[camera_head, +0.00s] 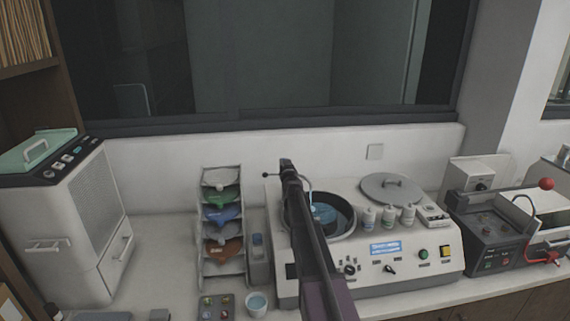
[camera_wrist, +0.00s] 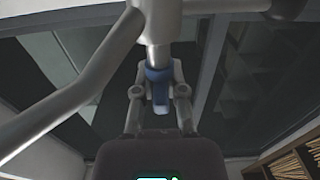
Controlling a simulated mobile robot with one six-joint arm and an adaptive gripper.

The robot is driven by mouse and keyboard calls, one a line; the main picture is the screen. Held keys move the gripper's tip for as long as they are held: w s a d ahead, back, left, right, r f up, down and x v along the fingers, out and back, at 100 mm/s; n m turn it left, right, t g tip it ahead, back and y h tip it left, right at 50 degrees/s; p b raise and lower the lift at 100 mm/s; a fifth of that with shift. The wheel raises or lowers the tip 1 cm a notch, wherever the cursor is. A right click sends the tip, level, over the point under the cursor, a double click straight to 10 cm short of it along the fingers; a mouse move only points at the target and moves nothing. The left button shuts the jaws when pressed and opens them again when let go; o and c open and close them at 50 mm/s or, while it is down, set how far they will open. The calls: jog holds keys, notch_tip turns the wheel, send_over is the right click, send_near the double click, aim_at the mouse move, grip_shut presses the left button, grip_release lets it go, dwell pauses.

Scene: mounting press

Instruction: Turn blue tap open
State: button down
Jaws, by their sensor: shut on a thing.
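The blue tap (camera_wrist: 158,88) shows in the wrist view, below a pale pipe (camera_wrist: 158,48). My gripper (camera_wrist: 157,98) has one finger on each side of it and is shut on it. In the head view my dark arm reaches up over the grinding machine (camera_head: 400,275), and its end is near the machine's round bowl (camera_head: 346,226).
Several white bottles (camera_head: 388,216) and a grey round lid (camera_head: 392,188) are on the machine's top. A rack of coloured trays (camera_head: 222,215) stands to the left. A dark device with a red-knobbed lever (camera_head: 546,184) stands at right. Pale pipes cross close above my gripper.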

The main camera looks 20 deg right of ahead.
jog(key=c, duration=0.7)
grip_release()
jog(key=v, duration=1.2)
